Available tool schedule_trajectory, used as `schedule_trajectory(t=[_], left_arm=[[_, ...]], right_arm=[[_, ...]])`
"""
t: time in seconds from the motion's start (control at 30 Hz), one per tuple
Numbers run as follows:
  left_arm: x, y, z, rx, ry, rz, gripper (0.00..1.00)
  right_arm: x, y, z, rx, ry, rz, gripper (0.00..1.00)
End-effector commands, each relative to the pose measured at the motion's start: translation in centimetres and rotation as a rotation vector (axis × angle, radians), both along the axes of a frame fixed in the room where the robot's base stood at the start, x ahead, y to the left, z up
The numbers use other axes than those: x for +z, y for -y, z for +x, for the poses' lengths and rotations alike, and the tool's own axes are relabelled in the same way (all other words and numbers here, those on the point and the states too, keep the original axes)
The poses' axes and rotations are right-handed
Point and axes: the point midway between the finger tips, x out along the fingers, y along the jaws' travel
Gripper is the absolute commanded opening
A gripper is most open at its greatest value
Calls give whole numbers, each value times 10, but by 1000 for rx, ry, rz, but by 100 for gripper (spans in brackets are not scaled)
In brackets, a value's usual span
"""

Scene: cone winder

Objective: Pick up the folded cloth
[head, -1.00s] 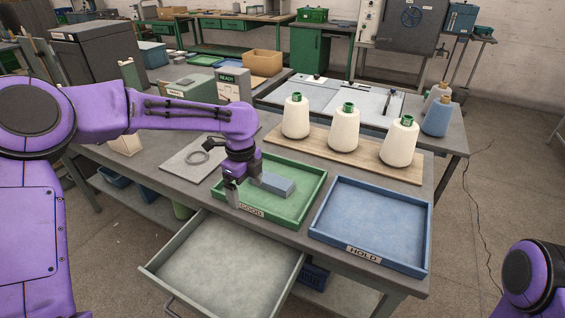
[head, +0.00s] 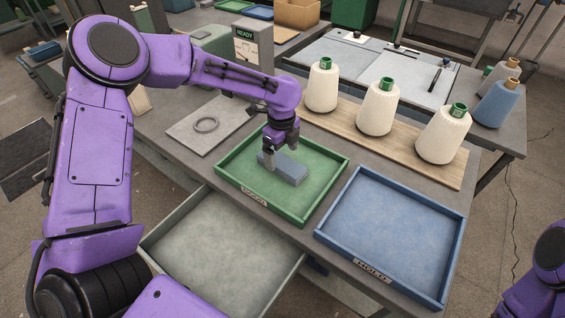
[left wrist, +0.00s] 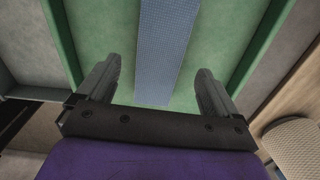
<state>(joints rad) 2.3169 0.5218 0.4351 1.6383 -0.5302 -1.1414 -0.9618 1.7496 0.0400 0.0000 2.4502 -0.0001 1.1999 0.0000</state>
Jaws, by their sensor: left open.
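The folded cloth (head: 288,171) is a grey-blue flat block lying in the green tray marked GOOD (head: 323,191). It also shows in the left wrist view as a long blue strip (left wrist: 158,50), centred between the fingers and ahead of them. My left gripper (head: 269,158) is over the tray at the cloth's left end, pointing down. In the left wrist view my left gripper (left wrist: 158,88) is open, with a finger on each side of the cloth's line and green tray floor showing between. My right gripper is not in view; only part of my right arm shows at the lower right.
A blue tray marked HOLD (head: 388,276) stands to the right. An open drawer (head: 222,250) juts out below the green tray. Several yarn cones (head: 378,108) stand on a wooden board behind. A grey plate with a ring (head: 206,124) lies left of the green tray.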

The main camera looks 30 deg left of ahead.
Motion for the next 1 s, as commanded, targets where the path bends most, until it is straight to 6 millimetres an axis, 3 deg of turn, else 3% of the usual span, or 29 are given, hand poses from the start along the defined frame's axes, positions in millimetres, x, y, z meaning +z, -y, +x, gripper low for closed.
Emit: schedule_trajectory(t=[0.2, 0.43, 0.47, 0.63, 1.0], left_arm=[[-33, 1, -1, 2, -2, 0, 94], [-36, 1, 0, 2, 1, 1, 94], [-36, 1, 0, 2, 1, 1, 87], [-36, 1, 0, 2, 0, 1, 34], [-33, 0, -1, 2, -1, 1, 33]], right_arm=[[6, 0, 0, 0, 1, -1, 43], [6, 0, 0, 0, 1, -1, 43], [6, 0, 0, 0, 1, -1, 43], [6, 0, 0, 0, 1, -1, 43], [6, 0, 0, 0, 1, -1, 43]])
